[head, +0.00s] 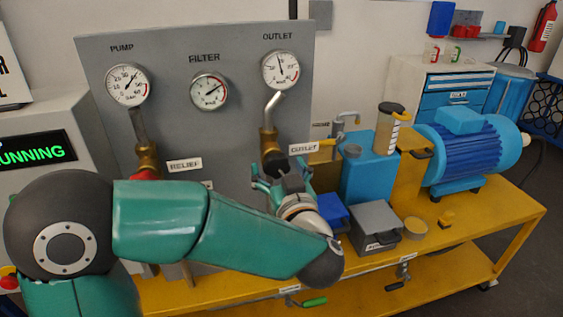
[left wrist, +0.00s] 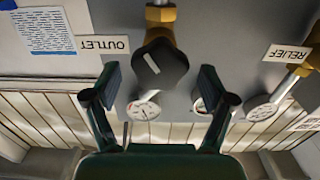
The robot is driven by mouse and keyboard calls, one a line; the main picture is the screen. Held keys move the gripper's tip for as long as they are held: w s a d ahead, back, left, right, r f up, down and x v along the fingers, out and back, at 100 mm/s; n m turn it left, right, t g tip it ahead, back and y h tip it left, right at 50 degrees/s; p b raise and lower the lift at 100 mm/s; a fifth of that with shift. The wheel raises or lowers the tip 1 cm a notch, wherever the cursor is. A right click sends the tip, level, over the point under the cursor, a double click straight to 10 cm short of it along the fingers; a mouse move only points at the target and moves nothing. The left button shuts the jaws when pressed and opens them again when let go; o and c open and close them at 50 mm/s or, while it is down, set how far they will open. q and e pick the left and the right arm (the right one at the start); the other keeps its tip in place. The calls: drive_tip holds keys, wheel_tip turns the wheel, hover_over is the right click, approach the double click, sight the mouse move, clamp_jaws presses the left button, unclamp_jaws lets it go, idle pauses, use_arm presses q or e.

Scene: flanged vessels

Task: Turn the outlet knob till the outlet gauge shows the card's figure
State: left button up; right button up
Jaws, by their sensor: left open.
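The outlet gauge (head: 281,70) is at the panel's upper right, its needle pointing nearly straight up, slightly left. Its exact figure is too small to read. The black outlet knob (left wrist: 160,65), with a white mark, sits on a brass valve (head: 268,141) below the gauge. My left gripper (head: 281,172) is at the knob, largely hiding it in the head view. In the left wrist view my left gripper (left wrist: 161,78) is open, one finger on each side of the knob, with gaps visible. A white sheet with blue print (left wrist: 45,32) is unreadable; I cannot tell if it is the card.
The pump gauge (head: 127,86) and filter gauge (head: 208,91) are on the same panel (head: 235,60). The relief label (head: 185,165) is left of my gripper. A blue tank (head: 370,170), grey box (head: 376,226) and blue motor (head: 470,152) stand on the yellow bench (head: 500,213) to the right.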

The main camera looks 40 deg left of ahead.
use_arm(q)
drive_tip(key=shift+x, duration=1)
drive_tip(key=c, duration=1.2)
drive_tip(key=shift+o, duration=0.2)
drive_tip(key=m+p, duration=0.1)
drive_tip(key=p, duration=0.1)
drive_tip(key=m+p, duration=0.1)
drive_tip(key=shift+r+m+p, duration=0.25)
drive_tip(key=shift+m+p, duration=0.15)
drive_tip(key=shift+f, duration=0.15)
drive_tip(key=shift+f+m, duration=0.1)
drive_tip(key=shift+m, duration=0.2)
